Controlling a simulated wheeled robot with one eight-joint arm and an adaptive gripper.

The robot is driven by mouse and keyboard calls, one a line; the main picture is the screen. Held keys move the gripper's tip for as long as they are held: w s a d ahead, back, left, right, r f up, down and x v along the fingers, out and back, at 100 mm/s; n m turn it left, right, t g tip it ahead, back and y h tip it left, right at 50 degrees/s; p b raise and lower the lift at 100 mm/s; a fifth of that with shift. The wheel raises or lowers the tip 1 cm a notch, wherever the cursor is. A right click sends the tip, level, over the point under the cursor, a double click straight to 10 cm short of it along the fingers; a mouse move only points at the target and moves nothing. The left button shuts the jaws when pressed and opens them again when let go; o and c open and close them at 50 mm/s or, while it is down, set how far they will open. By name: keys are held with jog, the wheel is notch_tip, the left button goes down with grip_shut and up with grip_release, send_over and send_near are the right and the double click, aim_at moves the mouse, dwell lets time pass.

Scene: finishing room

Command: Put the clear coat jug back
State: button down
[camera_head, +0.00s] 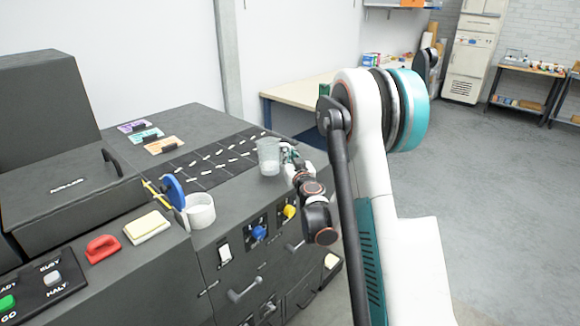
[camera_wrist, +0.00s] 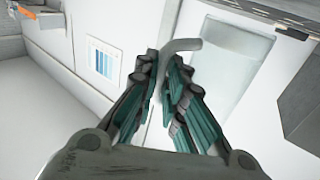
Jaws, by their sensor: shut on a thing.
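The clear coat jug (camera_head: 268,158) is a translucent, pale tumbler-shaped jug at the right part of the dark worktop. It looks upright. In the wrist view the jug (camera_wrist: 232,62) fills the upper right, with its grey handle (camera_wrist: 184,45) reaching toward my fingers. My gripper (camera_head: 288,154) is on the right side of the jug, and its teal fingers (camera_wrist: 165,88) are closed on the handle in the wrist view. I cannot tell whether the jug's base touches the worktop.
A black mat (camera_head: 205,170) with rows of small white marks lies left of the jug. A pale table (camera_head: 300,92) stands behind. Open floor lies right.

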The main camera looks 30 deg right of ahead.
jog(key=shift+f+b, duration=0.3)
jog(key=shift+f, duration=1.15)
jog(key=shift+f, duration=0.1)
jog(key=shift+f, duration=0.1)
jog(key=c, duration=1.7)
grip_release()
jog(key=shift+s+r, duration=0.15)
jog(key=shift+r, duration=0.05)
jog(key=shift+b+v, duration=1.2)
jog(key=shift+v, duration=4.6)
